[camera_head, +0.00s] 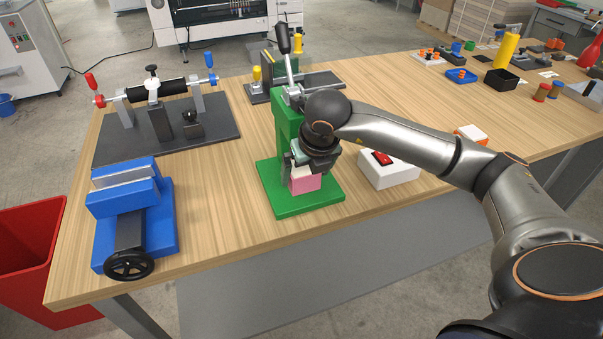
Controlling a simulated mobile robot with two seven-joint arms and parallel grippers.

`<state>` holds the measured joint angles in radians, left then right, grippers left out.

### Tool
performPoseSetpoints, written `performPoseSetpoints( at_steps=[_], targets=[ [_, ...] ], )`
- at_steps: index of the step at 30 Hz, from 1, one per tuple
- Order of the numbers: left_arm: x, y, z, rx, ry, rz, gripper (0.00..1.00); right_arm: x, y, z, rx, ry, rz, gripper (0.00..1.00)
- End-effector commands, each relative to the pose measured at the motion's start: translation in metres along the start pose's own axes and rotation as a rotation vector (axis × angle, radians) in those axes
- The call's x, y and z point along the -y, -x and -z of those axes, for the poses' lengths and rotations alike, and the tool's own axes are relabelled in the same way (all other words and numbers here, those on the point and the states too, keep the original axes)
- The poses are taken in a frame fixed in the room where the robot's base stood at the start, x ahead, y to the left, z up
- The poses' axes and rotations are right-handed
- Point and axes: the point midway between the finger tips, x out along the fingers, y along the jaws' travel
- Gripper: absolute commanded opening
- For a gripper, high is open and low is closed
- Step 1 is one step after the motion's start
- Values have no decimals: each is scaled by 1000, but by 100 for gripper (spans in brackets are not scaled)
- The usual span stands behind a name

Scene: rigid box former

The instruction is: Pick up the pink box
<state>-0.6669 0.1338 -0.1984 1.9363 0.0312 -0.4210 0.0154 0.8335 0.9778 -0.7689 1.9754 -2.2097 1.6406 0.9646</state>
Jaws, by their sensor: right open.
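The pink box (306,184) sits on the base plate of the green press (289,206) near the front of the wooden table. Its top looks pale, and its upper part is partly hidden by my right gripper. My right gripper (301,172) points down over the box, with its jaws open around or just above the box's top. I cannot tell whether the fingers touch it. My left gripper is not in view.
A white box with a red switch (389,171) stands just right of the press. A blue vise (132,218) stands at the left, with a dark fixture (165,132) behind it. The press lever (285,44) rises behind my gripper. Bare table (225,230) lies between vise and press.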

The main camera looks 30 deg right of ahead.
Motion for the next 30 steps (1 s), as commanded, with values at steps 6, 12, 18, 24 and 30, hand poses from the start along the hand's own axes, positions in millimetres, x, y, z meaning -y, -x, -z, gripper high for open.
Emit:
performPoseSetpoints(
  at_steps=[6,12,18,24,30],
  targets=[
    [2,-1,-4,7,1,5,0,0,-4,0,1,1,-1,100],
    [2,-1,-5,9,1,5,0,0,-4,0,1,0,-1,84],
    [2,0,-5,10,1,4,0,0,-3,0,1,0,-1,62],
    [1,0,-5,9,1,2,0,0,-3,0,1,0,-1,39],
    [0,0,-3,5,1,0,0,0,-3,-1,3,0,-2,17]
  ],
)
